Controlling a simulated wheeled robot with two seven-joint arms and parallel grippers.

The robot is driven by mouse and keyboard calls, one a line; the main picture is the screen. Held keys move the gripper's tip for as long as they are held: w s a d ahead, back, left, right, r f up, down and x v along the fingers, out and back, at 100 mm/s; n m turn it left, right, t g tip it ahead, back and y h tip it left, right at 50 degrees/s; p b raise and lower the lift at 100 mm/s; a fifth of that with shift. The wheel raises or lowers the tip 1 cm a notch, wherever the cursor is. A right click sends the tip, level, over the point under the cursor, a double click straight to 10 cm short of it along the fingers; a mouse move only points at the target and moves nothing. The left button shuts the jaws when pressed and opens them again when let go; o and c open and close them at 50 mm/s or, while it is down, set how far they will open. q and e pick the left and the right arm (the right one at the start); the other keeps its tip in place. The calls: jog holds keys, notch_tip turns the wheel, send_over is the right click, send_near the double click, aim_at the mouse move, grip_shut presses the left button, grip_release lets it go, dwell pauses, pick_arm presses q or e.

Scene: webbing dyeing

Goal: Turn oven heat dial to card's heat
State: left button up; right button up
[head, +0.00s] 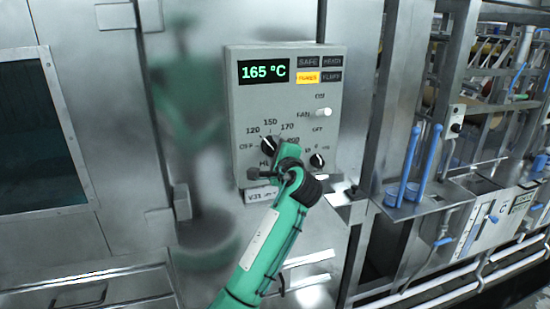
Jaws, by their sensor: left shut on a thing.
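The grey oven control box (240,100) is mounted on the steel wall, with a green display (264,71) reading 165 °C. The black heat dial (268,145) sits on its lower left, ringed by marks including OFF, 120, 150 and 170. My left gripper (280,150) is at this dial and shut on it, its green arm reaching up from below. The gripper and wrist cover part of the dial and the marks on its right. The dial's exact setting is hard to read. No card with a heat value is clearly readable. My right gripper is out of view.
A white fan switch (323,113) and a smaller black knob (317,160) sit right of the dial. One orange lamp (307,77) is lit. A small label (261,194) is under the box. Blue-handled tools (408,165) stand in a rack to the right.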

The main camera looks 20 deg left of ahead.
pick_arm(q)
jog(key=shift+f+n+b, duration=0.15)
jog(key=shift+n+b, duration=0.15)
jog(key=shift+n, duration=0.2)
jog(key=o, duration=1)
jog(key=b+v, duration=0.5)
jog(key=v, duration=0.9)
